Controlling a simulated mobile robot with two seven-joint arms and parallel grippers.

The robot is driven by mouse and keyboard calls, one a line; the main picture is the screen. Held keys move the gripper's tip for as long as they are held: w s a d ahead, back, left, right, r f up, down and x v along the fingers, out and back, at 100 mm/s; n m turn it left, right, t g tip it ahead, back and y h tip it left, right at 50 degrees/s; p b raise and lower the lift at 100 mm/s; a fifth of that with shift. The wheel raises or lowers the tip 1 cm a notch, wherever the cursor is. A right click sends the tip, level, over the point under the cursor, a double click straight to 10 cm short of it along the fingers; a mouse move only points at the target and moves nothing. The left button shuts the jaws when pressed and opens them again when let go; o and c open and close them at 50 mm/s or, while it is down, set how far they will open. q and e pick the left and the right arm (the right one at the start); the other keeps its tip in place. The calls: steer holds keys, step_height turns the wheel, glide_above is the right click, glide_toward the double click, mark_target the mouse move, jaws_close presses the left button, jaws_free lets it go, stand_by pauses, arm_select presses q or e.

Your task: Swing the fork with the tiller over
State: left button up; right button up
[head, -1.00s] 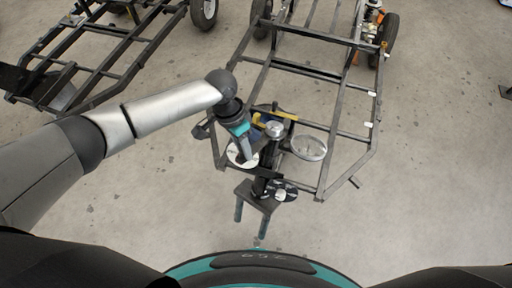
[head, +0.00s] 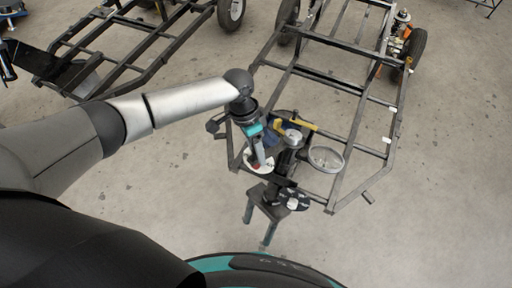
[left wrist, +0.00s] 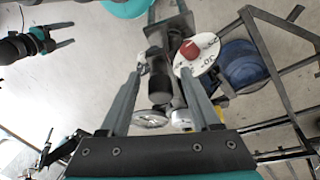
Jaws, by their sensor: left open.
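A dark fork-shaped assembly stands at the near end of a tube frame, with two grey prongs (head: 268,234) toward me and a dark plate above them. A column with a silver cap (head: 293,137) rises there. A yellow bar (head: 309,125) lies beside the cap; I cannot tell which part is the tiller. My left gripper (head: 261,157) is over a white disc with a red knob (left wrist: 190,49). In the left wrist view its fingers are apart, with a black cylinder (left wrist: 160,88) visible between them, not clearly touched. My right gripper (left wrist: 64,34) shows there with fingers apart, away from the assembly.
The tube frame (head: 347,190) extends back with wheels at its far end. A grey ring-shaped wheel (head: 326,158) and a black-and-white disc (head: 295,200) sit by the column. A second frame (head: 120,70) stands back left. The floor at right is clear.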

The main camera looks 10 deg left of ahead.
arm_select(q)
steer(key=v, duration=1.5)
steer(key=shift+r, duration=0.1)
